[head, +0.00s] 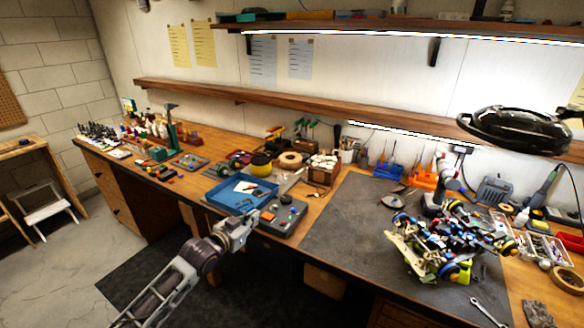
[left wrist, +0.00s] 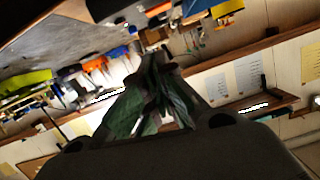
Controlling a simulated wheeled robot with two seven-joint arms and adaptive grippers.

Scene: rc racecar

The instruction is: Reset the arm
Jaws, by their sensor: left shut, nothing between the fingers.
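My left arm comes in from the bottom left of the head view. Its gripper (head: 245,224) is over the front edge of the workbench, beside the blue tray and the grey box. In the left wrist view the gripper's dark fingers (left wrist: 157,62) come together at their tips, shut with nothing between them. The RC racecar (head: 445,245) stands on the grey mat (head: 345,215) at the right, well apart from my left gripper.
The blue tray (head: 217,199) holds papers and small parts. A grey box with knobs (head: 283,222) is to its right. A wrench (head: 487,312) lies near the mat's front right. A black lamp head (head: 515,130) hangs over the right side. The mat's left part is clear.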

